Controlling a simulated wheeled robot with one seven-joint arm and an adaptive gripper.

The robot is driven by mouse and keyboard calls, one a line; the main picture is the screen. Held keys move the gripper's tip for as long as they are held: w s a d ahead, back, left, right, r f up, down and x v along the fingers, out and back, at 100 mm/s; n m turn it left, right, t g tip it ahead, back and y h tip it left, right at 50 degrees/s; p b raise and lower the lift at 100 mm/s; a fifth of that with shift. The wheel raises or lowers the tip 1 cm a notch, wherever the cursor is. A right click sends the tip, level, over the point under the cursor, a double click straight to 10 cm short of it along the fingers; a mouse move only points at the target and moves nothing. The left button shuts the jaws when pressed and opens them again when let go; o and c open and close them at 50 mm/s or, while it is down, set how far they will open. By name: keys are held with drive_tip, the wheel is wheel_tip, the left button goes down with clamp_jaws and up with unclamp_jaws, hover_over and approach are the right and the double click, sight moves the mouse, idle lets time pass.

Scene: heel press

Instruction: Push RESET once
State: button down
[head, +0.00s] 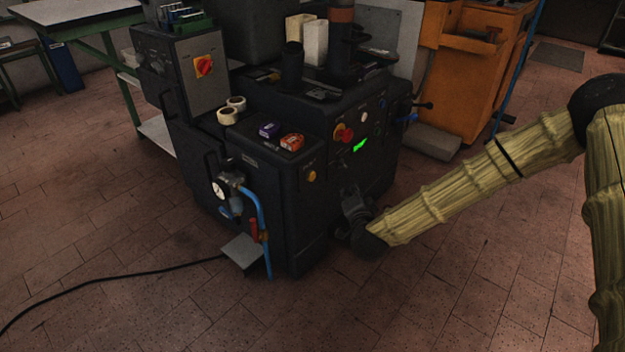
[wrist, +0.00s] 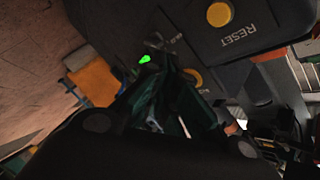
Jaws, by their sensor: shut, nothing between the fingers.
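The RESET button (wrist: 220,14) is a round yellow button on a dark panel at the top of the wrist view, with the word RESET printed beside it. A yellow button (head: 312,176) on the front of the dark machine in the head view looks like the same one. My gripper (head: 350,192) is low in front of the machine, right of and below that button. In the wrist view my gripper (wrist: 172,80) shows dark fingers closed together and empty. The fingers appear apart from the button; the exact gap to the panel is unclear.
The machine front also carries a red knob (head: 341,133) and a lit green display (head: 359,146). A pressure gauge (head: 219,189) and blue hose (head: 262,225) stick out at its left. An orange cabinet (head: 465,85) stands behind right. The tiled floor in front is open.

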sight(312, 176)
drive_tip(key=w+a+b, duration=0.1)
drive_tip(key=w+a, duration=0.4)
drive_tip(key=a, duration=0.2)
idle(0.6)
drive_tip(key=shift+w+a, duration=0.15)
drive_tip(key=shift+a, duration=0.05)
idle(1.3)
drive_tip(key=shift+w+a, duration=0.1)
drive_tip(key=shift+a, duration=0.15)
drive_tip(key=shift+w+a, duration=0.3)
drive_tip(key=shift+a, duration=0.1)
idle(1.2)
drive_tip(key=shift+d, duration=0.1)
drive_tip(key=shift+s+d+p, duration=0.5)
drive_tip(key=shift+s+d, duration=0.05)
drive_tip(key=shift+d, duration=0.1)
drive_tip(key=shift+d, duration=0.15)
